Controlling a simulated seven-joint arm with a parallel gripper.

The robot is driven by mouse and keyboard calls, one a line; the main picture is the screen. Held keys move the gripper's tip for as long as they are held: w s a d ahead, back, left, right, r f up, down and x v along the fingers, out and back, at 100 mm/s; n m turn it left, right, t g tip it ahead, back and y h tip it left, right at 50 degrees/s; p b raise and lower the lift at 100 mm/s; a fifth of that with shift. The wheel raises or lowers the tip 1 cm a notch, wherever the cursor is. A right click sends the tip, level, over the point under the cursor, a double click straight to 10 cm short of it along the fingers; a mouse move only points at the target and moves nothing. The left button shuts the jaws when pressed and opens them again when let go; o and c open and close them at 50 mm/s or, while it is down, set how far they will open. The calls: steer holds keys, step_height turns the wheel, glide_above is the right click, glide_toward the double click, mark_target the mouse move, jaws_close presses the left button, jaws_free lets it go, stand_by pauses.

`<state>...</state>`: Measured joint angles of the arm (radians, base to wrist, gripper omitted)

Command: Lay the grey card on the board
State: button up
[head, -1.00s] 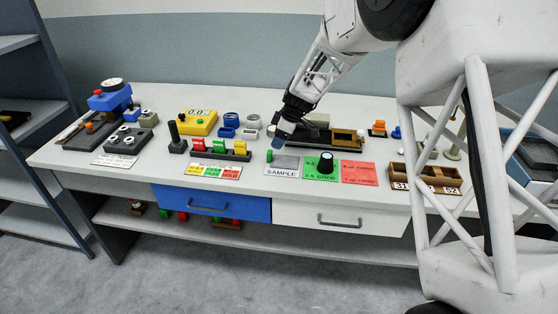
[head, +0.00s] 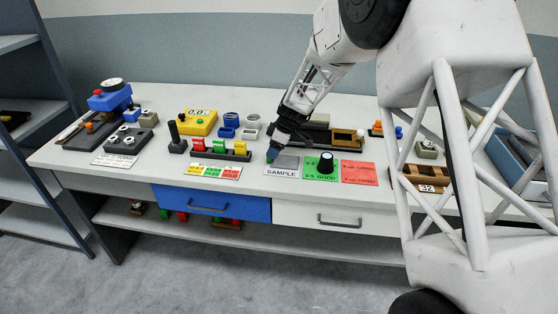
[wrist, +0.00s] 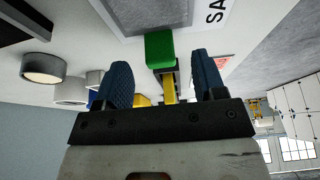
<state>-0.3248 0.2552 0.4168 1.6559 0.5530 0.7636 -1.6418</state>
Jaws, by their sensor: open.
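The grey card (head: 288,162) lies on the white SAMPLE field at the front of the bench; its grey face also fills the top of the wrist view (wrist: 150,12). A small green block (wrist: 160,48) stands at its edge, looking like its tab. My gripper (head: 274,153) is low over the card's left end. In the wrist view its blue fingers (wrist: 162,80) are open, one each side of the green block's line, with a gap on both sides. I cannot tell surely which thing is the board; a long dark board (head: 312,143) lies behind my gripper.
A green field (head: 314,174) with a black knob (head: 326,160) and a red field (head: 359,173) lie right of the card. A round grey cup (wrist: 43,68) is near in the wrist view.

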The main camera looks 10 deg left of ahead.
steer(key=shift+x, duration=1.55)
steer(key=shift+c, duration=0.3)
steer(key=c, duration=1)
